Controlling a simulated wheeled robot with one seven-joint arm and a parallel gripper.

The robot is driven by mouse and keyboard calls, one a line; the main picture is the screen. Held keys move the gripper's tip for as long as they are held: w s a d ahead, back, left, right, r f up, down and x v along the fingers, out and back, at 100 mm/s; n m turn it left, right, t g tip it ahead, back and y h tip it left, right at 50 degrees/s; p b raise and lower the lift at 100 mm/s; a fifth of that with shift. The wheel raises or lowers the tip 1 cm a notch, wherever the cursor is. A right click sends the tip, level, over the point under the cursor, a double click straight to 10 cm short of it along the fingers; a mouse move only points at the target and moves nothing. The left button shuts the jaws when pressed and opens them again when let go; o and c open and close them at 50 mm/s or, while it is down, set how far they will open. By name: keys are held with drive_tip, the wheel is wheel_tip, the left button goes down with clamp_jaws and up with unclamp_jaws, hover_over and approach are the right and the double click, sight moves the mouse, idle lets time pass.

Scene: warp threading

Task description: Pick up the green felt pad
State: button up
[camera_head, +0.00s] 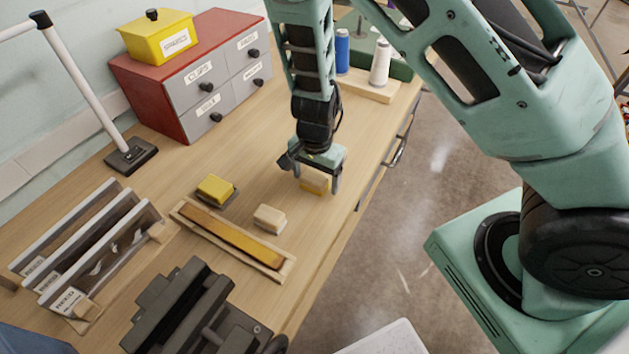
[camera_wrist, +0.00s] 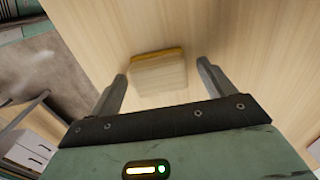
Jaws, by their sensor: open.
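I see no pad that is clearly green. My gripper (camera_head: 315,181) points down over the right part of the wooden table, open. A small block (camera_head: 314,184) with a pale wooden body and a yellow layer is between or just below its fingers. In the wrist view, my gripper (camera_wrist: 161,71) has one finger at each side of this block (camera_wrist: 158,76), with gaps showing. A pale block (camera_head: 270,218) lies to the left, nearer the camera. A yellow block (camera_head: 215,189) on a dark base lies further left.
A long wooden tray (camera_head: 233,238) with an amber strip lies left of the gripper. A dark fixture (camera_head: 195,310) stands at the front. A red drawer cabinet (camera_head: 150,95) with a yellow box (camera_head: 160,38) is at the back. Spools (camera_head: 380,63) stand at the far right.

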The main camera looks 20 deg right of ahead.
sight(316, 175)
drive_tip(key=c, duration=1.2)
drive_tip(key=shift+o, duration=0.2)
drive_tip(key=shift+r, duration=0.1)
wheel_tip(316, 175, up, 10)
drive_tip(key=shift+f+p, duration=0.1)
drive_tip(key=shift+p, duration=0.6)
drive_tip(key=o, duration=0.4)
drive_tip(key=shift+c, duration=1)
